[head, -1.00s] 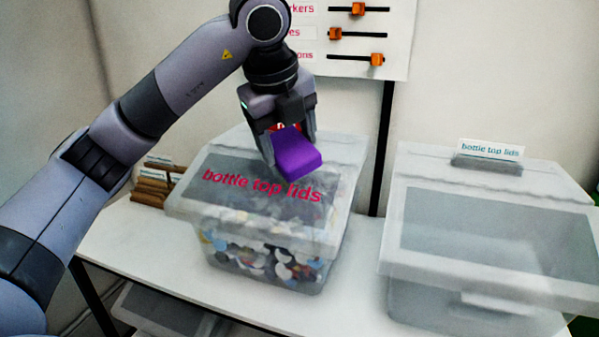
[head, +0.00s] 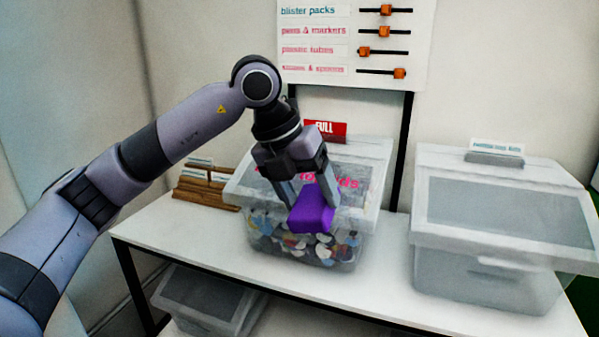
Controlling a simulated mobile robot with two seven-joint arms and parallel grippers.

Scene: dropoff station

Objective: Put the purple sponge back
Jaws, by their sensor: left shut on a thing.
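The purple sponge (head: 311,210) is held in my left gripper (head: 312,195), in the middle of the head view. The gripper points down and is shut on the sponge. It is in front of the left lidded bin (head: 350,212), labelled for bottle top lids and filled with mixed lids. The sponge and fingers cover part of that bin's front and label. I cannot tell how far the sponge is from the bin or the table. My right gripper is not in view.
A closed, empty-looking bin (head: 480,262) stands at the right of the white table (head: 190,232). A red FULL sign (head: 325,131) stands behind the left bin. A wooden card holder (head: 205,187) sits left. A slider board (head: 352,45) hangs behind. Another bin (head: 205,300) is underneath.

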